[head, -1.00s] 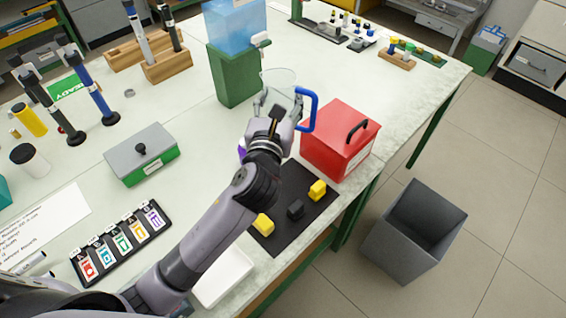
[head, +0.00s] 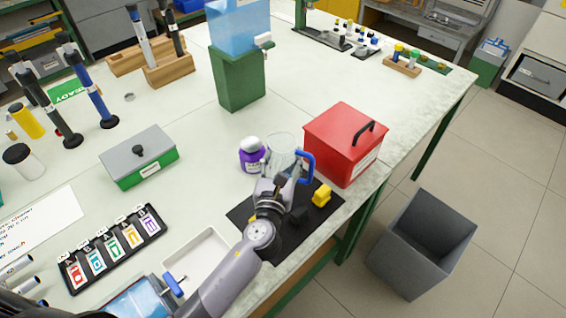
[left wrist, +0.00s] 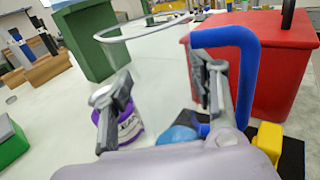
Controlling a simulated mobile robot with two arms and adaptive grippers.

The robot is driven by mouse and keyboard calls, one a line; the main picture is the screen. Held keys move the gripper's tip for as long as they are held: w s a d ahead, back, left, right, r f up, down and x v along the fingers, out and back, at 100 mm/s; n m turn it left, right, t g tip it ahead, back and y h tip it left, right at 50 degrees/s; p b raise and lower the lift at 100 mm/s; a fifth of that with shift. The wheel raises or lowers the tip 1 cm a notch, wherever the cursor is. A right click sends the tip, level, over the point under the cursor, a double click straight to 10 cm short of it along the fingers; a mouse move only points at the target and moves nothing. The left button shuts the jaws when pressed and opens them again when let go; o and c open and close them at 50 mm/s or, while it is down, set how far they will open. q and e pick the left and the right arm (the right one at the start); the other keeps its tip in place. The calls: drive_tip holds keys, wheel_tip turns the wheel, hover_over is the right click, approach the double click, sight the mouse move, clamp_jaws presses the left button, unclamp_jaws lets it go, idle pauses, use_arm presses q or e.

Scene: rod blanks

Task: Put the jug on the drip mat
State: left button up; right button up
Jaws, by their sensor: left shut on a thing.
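The clear jug (head: 284,148) with a blue handle (head: 309,165) is held upright in my left gripper (head: 279,182), over or near the far edge of the black mat (head: 240,215). The left wrist view shows the jug's rim (left wrist: 135,37) and blue handle (left wrist: 226,38), with my left gripper's fingers (left wrist: 160,95) around the clear body. I cannot tell whether the jug's base touches anything. The black mat, which I take as the drip mat, carries a yellow block (head: 321,195) and a black block (head: 298,215); my arm hides part of it. My right gripper is not in view.
A purple bottle with a white cap (head: 252,155) stands just left of the jug. A red box (head: 338,150) stands close on the right. A white tray (head: 200,255) lies left of my arm. A green stand with a blue tank (head: 240,80) is behind; bare table lies between.

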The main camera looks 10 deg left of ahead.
use_arm(q)
drive_tip(key=shift+f, duration=0.35)
drive_tip(key=shift+r, duration=0.1)
drive_tip(key=shift+f, duration=0.2)
drive_tip(key=o, duration=1.5)
drive_tip(key=shift+o, duration=0.3)
drive_tip(key=shift+r, duration=0.15)
